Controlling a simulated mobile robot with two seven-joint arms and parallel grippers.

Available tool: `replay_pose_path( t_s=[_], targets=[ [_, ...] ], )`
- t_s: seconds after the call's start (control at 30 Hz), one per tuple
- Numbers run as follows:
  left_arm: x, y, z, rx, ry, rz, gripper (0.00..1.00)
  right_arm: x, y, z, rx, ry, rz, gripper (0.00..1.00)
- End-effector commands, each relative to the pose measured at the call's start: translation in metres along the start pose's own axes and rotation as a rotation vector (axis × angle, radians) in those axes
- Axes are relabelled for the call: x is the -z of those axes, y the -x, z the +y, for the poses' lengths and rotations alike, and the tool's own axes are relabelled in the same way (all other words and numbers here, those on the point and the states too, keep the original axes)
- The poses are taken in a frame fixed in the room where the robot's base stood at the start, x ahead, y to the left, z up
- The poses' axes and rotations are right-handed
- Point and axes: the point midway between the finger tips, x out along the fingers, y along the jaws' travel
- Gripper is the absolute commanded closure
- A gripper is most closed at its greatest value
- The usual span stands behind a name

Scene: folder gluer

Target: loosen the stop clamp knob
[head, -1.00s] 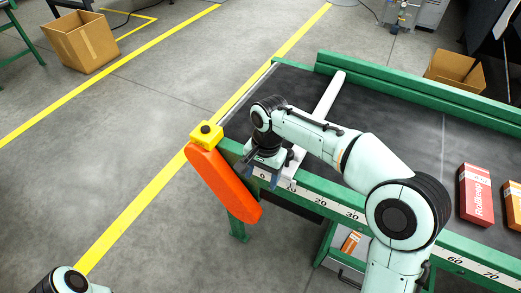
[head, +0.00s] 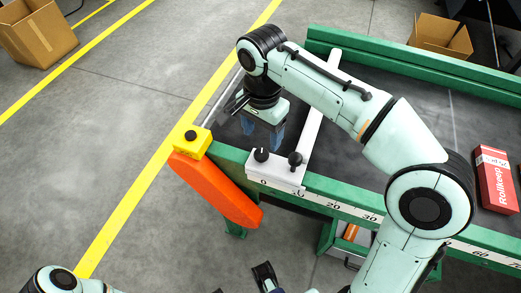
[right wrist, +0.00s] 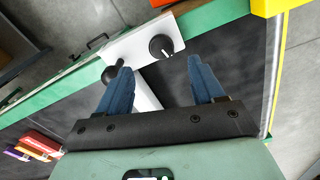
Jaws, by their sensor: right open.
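The white stop bar (head: 318,125) lies across the dark belt, with a white clamp block (head: 276,173) at its near end on the scaled rail. The block carries two black knobs: a round one with a white mark (head: 261,154) and one on a stem (head: 295,160). My right gripper (head: 263,136) is open and empty above the belt, just behind the block. In the right wrist view, the marked knob (right wrist: 161,47) shows beyond the gap between the blue fingers; the stemmed knob (right wrist: 112,75) is partly behind the left finger. My left gripper (head: 266,278) is partly cut off at the bottom edge.
A yellow box with a black button (head: 191,143) stands at the rail's left end, above an orange guard (head: 215,190). A cardboard box (head: 440,36) is beyond the far green rail. The belt between is clear.

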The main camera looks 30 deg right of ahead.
Motion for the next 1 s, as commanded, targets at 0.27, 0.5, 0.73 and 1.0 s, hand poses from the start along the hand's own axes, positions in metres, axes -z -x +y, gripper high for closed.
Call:
replay_pose_path(
  t_s=[0.27, 0.5, 0.73, 1.0],
  targets=[
    [0.01, -0.015, -0.002, -0.005, -0.003, 0.026, 0.57, 0.0, -0.055, 0.0, -0.002, 0.0, -0.001, 0.33],
    [0.015, -0.019, -0.003, -0.006, -0.003, 0.041, 0.57, 0.0, -0.072, 0.0, 0.0, 0.0, -0.001, 0.33],
    [0.016, -0.019, -0.003, -0.006, -0.003, 0.042, 0.57, 0.0, -0.072, 0.0, 0.0, 0.0, -0.001, 0.33],
    [0.016, -0.019, -0.003, -0.006, -0.003, 0.042, 0.57, 0.0, -0.072, 0.0, 0.0, 0.001, -0.001, 0.89]
  ],
)
